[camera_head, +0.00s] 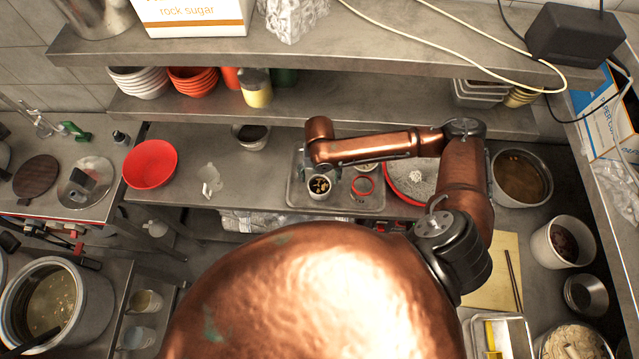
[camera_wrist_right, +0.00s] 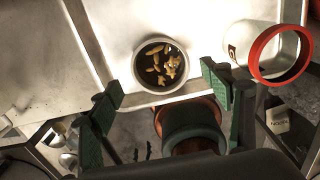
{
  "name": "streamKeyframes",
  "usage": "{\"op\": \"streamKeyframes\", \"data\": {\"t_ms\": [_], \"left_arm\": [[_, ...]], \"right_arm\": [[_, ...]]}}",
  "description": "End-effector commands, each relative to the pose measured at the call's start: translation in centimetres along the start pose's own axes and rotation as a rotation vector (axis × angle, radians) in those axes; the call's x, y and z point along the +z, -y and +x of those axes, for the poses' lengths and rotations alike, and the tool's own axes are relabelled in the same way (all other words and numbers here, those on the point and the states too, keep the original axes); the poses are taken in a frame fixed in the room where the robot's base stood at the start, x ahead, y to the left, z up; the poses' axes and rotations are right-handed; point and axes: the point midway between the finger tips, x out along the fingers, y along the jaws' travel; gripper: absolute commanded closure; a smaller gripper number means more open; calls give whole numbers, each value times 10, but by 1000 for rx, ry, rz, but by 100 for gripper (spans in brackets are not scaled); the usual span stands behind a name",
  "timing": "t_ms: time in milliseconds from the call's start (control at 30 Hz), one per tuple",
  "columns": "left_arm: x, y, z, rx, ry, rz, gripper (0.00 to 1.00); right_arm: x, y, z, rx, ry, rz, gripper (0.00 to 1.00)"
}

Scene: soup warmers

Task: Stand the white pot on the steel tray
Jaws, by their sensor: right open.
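The white pot (camera_head: 321,188) is a small round pot with dark contents and pale pieces. It stands upright on the steel tray (camera_head: 298,197), near its front left part. In the right wrist view the pot (camera_wrist_right: 139,72) sits just inside the front edge of the tray (camera_wrist_right: 112,28). My right gripper (camera_wrist_right: 162,84) is open. Its dark green fingers are spread to the left and right on the near side of the pot, apart from it. In the head view my right gripper (camera_head: 334,176) is small and partly hidden by its arm. My left gripper is not in view.
A red-rimmed white cup (camera_head: 362,188) is on the tray right of the pot; the wrist view shows it too (camera_wrist_right: 282,52). A red-rimmed pan (camera_head: 415,178) lies right of the tray. A white jug (camera_head: 209,180) and red bowl (camera_head: 150,164) stand left. A shelf (camera_head: 330,107) runs behind.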

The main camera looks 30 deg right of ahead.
Motion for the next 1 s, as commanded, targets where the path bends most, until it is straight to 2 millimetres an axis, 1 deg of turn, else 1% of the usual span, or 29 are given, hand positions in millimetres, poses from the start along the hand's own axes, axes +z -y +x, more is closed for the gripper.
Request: {"op": "streamKeyframes", "data": {"t_ms": [33, 100, 200, 300, 467, 1000], "left_arm": [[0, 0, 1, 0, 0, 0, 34], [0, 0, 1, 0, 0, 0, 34], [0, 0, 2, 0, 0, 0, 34], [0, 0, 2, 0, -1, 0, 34], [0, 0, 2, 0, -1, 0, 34], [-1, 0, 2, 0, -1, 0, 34]], "right_arm": [[1, 0, -11, 1, 4, -1, 28], [1, 0, -24, 1, 2, -1, 28], [1, 0, -38, 0, 2, 0, 28], [0, 0, -46, 0, 0, 0, 28], [0, 0, -51, -1, -1, 0, 28], [0, 0, -51, -1, -1, 0, 28]]}}
